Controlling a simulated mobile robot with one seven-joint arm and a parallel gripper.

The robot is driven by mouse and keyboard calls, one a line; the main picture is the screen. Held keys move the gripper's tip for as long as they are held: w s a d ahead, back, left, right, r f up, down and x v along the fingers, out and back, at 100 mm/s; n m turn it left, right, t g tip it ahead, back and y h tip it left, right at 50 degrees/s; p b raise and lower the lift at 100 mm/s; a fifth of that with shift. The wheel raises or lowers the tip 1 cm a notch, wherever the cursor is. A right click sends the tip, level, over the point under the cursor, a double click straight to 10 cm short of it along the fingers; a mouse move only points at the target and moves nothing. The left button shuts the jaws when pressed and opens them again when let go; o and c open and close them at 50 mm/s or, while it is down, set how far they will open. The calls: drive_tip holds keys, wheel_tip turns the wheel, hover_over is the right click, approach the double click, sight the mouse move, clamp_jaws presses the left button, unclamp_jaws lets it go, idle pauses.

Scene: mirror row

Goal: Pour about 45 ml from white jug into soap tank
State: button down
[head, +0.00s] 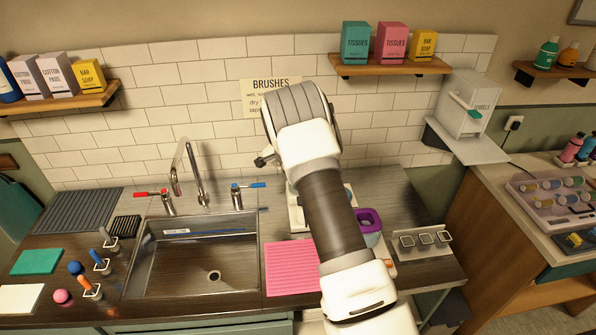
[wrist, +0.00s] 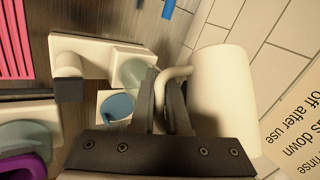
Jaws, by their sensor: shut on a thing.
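The white jug (wrist: 225,85) is large at the right of the wrist view. My gripper (wrist: 165,88) is shut on its handle (wrist: 177,72). The jug's opening and contents are not visible, and I cannot tell its tilt. In the head view my arm hides the jug and gripper. A pale translucent tank (wrist: 135,74) on a white dispenser base (wrist: 95,52), apparently the soap tank, lies beyond the fingers in the wrist view, partly covered by them. A blue disc on a white square (wrist: 117,107) is beside it. No stream of liquid shows.
A purple-rimmed container (head: 369,221) stands right of my arm, near a tray of square holders (head: 425,241). The sink (head: 195,260), its taps and a pink ribbed mat (head: 290,266) are left. A shelf with boxes (head: 390,67) hangs above.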

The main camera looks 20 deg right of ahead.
drive_tip(key=f+t+y+b, duration=0.1)
drive_tip(key=b, duration=0.4)
drive_tip(key=a+y+b, duration=0.1)
drive_tip(key=b, duration=0.4)
drive_tip(key=shift+w+a+f+m+t+y, duration=0.1)
drive_tip(key=shift+w+f+m+t+y, duration=0.25)
drive_tip(key=shift+f+m+t+y, duration=0.05)
drive_tip(key=shift+a+b, duration=0.1)
drive_tip(key=shift+b, duration=0.75)
drive_tip(key=y+b, duration=0.1)
drive_tip(key=b, duration=0.2)
drive_tip(key=shift+f+t, duration=0.2)
drive_tip(key=shift+t, duration=0.1)
drive_tip(key=b, duration=0.2)
drive_tip(key=shift+w+a+r+m+b, duration=0.1)
drive_tip(key=shift+a+r+m+b, duration=0.1)
drive_tip(key=shift+m+b, duration=0.15)
drive_tip(key=shift+r+y, duration=0.25)
drive_tip(key=shift+y, duration=0.05)
